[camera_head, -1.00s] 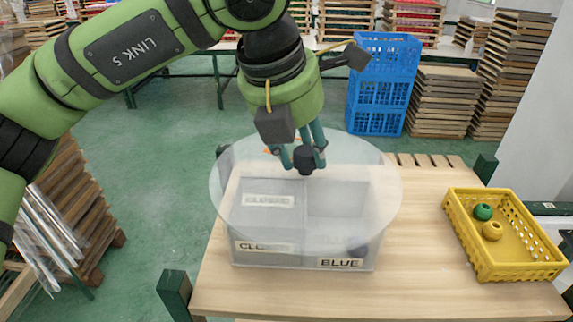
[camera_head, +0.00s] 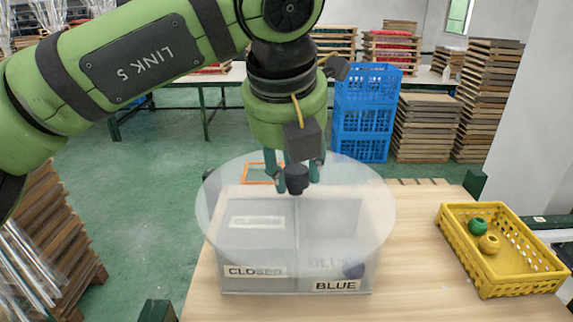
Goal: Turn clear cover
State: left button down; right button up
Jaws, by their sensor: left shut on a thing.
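The clear round cover (camera_head: 375,215) lies over the grey box (camera_head: 230,285) on the wooden table. Its dark knob (camera_head: 297,180) stands at the middle of the disc. My left gripper (camera_head: 296,176) comes down from above, its teal fingers shut on the knob. The box shows two compartments through the cover, with labels reading CLOSED at the front left and BLUE at the front right. An orange outline (camera_head: 258,174) shows behind the knob, through the disc. My right gripper is out of view.
Bare tabletop (camera_head: 410,270) lies between box and crate. Blue crates (camera_head: 362,120) and stacked boards stand behind.

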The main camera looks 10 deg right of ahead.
pick_arm(q)
jog(key=c, duration=0.8)
grip_release()
jog(key=shift+d, duration=0.1)
jog(key=shift+d+f, duration=0.1)
jog(key=shift+d, duration=0.05)
jog(key=v, duration=1.2)
